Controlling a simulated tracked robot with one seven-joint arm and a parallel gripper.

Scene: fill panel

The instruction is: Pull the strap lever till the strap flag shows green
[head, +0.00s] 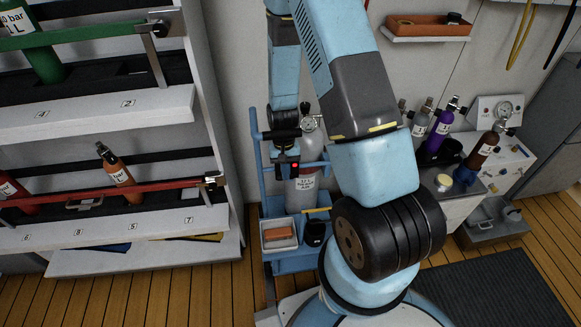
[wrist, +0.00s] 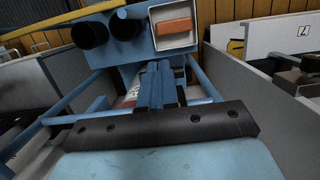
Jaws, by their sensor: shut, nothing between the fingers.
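A grey gas cylinder (head: 311,150) stands upright on a blue trolley (head: 257,160). A small red spot, apparently the strap flag (head: 295,166), shows on a dark fitting at the cylinder's left front. No green shows there. I cannot make out the strap lever apart from the dark parts around it. My gripper (head: 284,156) points down in front of the trolley, close beside this fitting. In the wrist view my gripper (wrist: 160,88) is shut and empty, with part of the cylinder (wrist: 130,95) just behind it. Whether the fingers touch the lever is hidden.
The trolley's lower shelf holds a white tray with an orange block (head: 278,234) and a black cup (head: 315,231). A cylinder rack (head: 160,215) stands left. A bench (head: 500,165) with several bottles stands right. Wooden floor and a dark mat (head: 490,295) lie in front.

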